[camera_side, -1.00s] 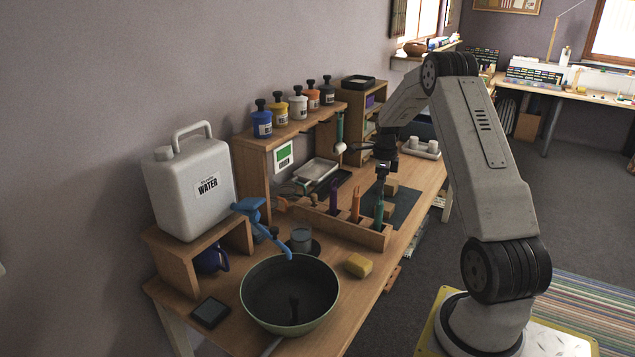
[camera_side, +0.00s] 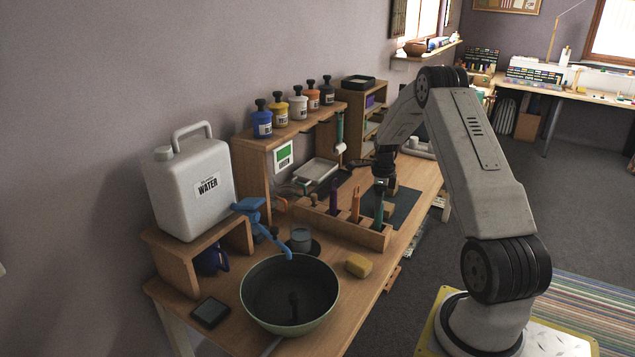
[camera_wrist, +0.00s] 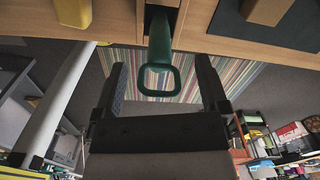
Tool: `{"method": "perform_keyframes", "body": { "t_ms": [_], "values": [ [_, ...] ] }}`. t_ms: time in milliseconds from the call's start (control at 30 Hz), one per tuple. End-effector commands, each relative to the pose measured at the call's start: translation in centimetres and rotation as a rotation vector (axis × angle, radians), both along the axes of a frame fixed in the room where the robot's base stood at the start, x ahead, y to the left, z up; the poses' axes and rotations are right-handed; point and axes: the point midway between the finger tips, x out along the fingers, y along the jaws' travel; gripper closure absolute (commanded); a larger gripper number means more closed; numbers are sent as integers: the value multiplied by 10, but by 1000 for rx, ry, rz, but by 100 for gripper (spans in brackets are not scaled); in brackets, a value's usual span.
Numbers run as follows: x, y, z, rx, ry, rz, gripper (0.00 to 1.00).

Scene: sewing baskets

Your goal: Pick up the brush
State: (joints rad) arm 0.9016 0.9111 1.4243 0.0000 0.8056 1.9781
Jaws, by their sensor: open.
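A green-handled tool (camera_side: 379,209) stands upright in the near right end of the wooden rack (camera_side: 325,225). Its lower end is hidden in the rack, so I cannot tell for sure that it is the brush. A purple tool (camera_side: 334,194) and an orange tool (camera_side: 355,203) stand to its left in the same rack. My gripper (camera_side: 382,182) is at the top of the green tool. In the wrist view my gripper (camera_wrist: 160,65) is open, and the green looped handle (camera_wrist: 160,48) lies between its fingers with clear gaps on both sides.
A dark pan (camera_side: 285,295), a yellow sponge (camera_side: 358,265) and a glass (camera_side: 301,238) are nearer on the bench. A white water canister (camera_side: 190,185) stands at left. A dark mat (camera_side: 407,207) lies behind the rack.

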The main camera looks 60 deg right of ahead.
Motion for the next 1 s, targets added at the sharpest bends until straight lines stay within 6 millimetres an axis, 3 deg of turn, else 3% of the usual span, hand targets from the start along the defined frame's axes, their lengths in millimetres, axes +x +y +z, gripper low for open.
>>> {"method": "perform_keyframes", "body": {
  "t_ms": [233, 767, 1000],
  "values": [
    [0, 0, -22, -2, -1, 0, 6],
    [0, 0, -24, -3, -2, 0, 6],
    [0, 0, -24, -3, -2, 0, 79]
  ]
}}
